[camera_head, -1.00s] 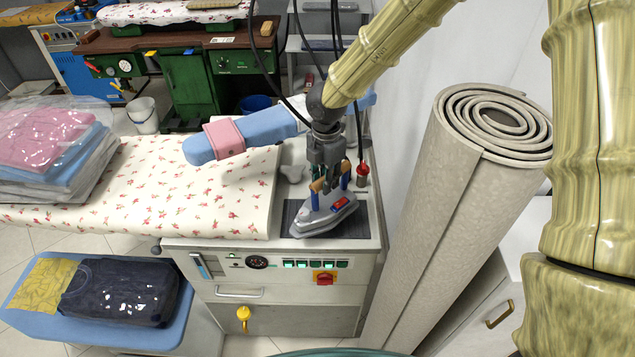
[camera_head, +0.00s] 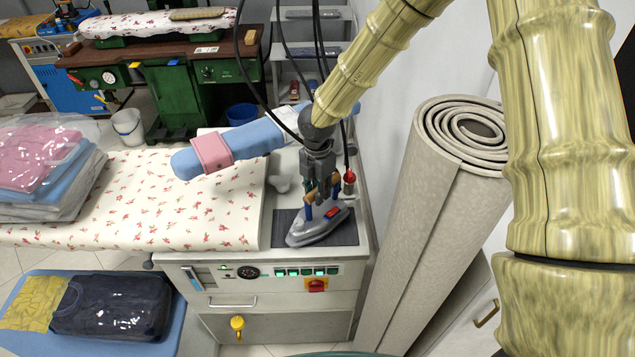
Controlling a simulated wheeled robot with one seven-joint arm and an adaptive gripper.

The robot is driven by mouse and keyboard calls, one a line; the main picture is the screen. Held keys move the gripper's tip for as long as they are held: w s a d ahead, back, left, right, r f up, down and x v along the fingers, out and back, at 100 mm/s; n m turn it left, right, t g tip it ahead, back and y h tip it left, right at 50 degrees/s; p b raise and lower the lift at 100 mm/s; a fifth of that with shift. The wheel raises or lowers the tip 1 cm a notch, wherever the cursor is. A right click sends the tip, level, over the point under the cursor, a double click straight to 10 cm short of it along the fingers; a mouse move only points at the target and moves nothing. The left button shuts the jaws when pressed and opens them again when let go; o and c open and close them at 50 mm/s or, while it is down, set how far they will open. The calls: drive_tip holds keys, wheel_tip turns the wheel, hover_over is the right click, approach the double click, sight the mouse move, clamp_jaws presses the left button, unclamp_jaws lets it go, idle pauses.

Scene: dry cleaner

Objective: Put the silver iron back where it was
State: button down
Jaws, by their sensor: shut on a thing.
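The silver iron (camera_head: 318,230) has a grey pointed body, a red patch and a brown handle. It is over the dark rest pad (camera_head: 345,236) on the right end of the ironing station, nose toward the lower left. I cannot tell whether its sole touches the pad. My gripper (camera_head: 322,195) comes down from above and is shut on the iron's handle. The fingers partly hide the handle.
The floral ironing board (camera_head: 190,215) extends left, with a blue sleeve arm (camera_head: 245,140) behind. A rolled carpet (camera_head: 440,230) stands close on the right. A red-topped fitting (camera_head: 349,178) and hanging black cables are near my gripper.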

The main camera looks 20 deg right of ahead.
drive_tip(key=shift+w+f, duration=0.1)
drive_tip(key=shift+f, duration=0.1)
idle(0.3)
drive_tip(key=c, duration=1.2)
unclamp_jaws()
drive_tip(key=shift+f, duration=0.15)
drive_tip(key=shift+c, duration=0.2)
drive_tip(key=shift+s, duration=0.2)
drive_tip(key=shift+w+r, duration=0.1)
drive_tip(key=shift+r, duration=0.1)
wheel_tip(320, 180, up, 12)
drive_tip(key=b, duration=0.3)
drive_tip(key=shift+f, duration=0.1)
